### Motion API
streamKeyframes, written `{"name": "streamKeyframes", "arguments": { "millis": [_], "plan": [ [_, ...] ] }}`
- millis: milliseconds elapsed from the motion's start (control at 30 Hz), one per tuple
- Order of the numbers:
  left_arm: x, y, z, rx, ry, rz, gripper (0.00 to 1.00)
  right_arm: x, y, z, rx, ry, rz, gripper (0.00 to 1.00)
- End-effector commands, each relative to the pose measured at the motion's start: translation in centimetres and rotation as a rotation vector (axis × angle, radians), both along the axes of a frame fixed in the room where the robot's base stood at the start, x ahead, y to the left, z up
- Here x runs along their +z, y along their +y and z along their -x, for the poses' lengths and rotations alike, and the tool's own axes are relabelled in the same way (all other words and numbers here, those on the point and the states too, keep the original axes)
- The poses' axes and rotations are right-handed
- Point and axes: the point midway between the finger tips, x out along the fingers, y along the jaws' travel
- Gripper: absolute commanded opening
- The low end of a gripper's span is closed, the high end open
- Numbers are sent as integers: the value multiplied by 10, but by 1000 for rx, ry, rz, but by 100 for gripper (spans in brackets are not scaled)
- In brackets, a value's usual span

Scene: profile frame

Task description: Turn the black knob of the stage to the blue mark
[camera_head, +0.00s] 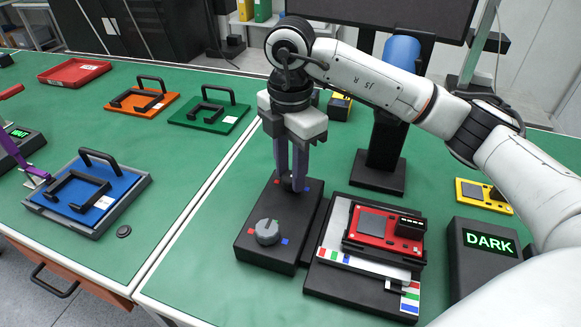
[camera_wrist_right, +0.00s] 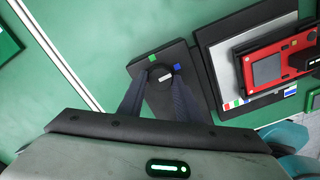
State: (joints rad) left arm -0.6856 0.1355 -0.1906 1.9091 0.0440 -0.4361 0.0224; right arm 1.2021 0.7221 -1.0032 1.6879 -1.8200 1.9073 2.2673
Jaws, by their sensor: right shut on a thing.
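The stage (camera_head: 262,261) is a black box with a grey knob (camera_head: 268,232) at its near end and a black knob (camera_wrist_right: 160,73) at its far end. In the head view the fingers mostly hide the black knob. In the right wrist view a green mark (camera_wrist_right: 152,57) and a blue mark (camera_wrist_right: 177,66) sit beside the black knob. A short pale line shows on its top; I cannot tell that it meets the blue mark. My right gripper (camera_head: 290,184) points down and is shut on the black knob, one finger on each side.
A red device (camera_head: 383,230) stands on a grey and black base right of the stage. A DARK display (camera_head: 487,243) is farther right. A blue plate (camera_head: 82,188) in a grey tray lies left, with orange and green plates behind. Clear green table lies left of the stage.

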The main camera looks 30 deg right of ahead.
Motion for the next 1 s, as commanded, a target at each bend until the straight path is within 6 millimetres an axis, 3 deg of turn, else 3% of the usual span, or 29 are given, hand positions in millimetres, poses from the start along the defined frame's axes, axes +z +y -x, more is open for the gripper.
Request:
{"name": "streamKeyframes", "arguments": {
  "millis": [667,700,800,1000],
  "plan": [
    [1,0,1,0,2,0,31,3,-2,-2,-69,-8,2,9],
    [1,0,1,0,2,0,31,3,-2,-2,-69,-8,2,34],
    [1,0,1,0,2,0,31,2,-1,-2,-68,-6,2,50],
    [1,0,1,0,2,0,31,1,-1,-1,-65,-3,1,50]
  ]
}}
